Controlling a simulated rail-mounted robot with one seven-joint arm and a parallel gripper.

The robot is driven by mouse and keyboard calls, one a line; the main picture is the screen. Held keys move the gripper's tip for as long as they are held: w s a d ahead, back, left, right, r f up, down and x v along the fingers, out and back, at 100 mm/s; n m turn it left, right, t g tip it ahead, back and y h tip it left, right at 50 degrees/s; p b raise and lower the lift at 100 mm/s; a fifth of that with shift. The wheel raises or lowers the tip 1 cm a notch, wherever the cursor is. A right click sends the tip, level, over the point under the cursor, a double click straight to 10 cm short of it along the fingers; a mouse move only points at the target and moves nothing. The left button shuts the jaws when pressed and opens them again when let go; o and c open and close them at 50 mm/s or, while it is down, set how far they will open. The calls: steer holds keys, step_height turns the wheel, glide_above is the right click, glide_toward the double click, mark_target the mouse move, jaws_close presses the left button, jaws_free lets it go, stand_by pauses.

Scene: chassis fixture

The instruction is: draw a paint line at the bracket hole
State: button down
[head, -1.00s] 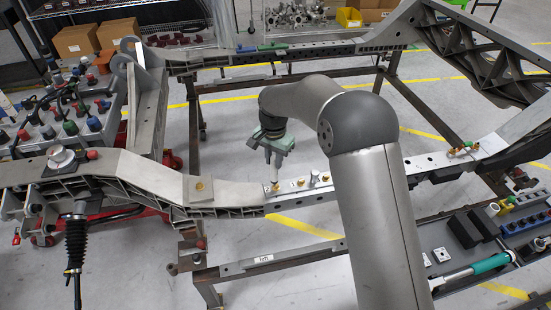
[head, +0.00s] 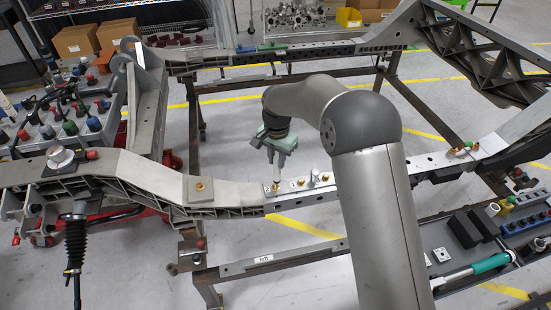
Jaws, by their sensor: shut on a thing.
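My gripper (head: 274,152) is above the near chassis rail, left of my arm's elbow. It is shut on a slim, pale paint marker (head: 276,172) that points down. The marker's lower end is at or just above the light metal bracket plate (head: 296,193) on the rail; I cannot tell whether it touches. Several small brass and silver fittings, such as a silver one (head: 315,177), stand on the plate right of the marker. The bracket hole and any paint line are too small to make out.
The near chassis rail (head: 140,172) runs across the view, with a square pad and brass fitting (head: 200,188) left of the plate. A grey tool tray (head: 455,262) with a green-handled wrench (head: 488,263) lies at the lower right.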

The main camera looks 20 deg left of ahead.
steer(key=shift+d, duration=0.15)
steer(key=shift+r+p, duration=1.8)
steer(key=shift+r, duration=1.2)
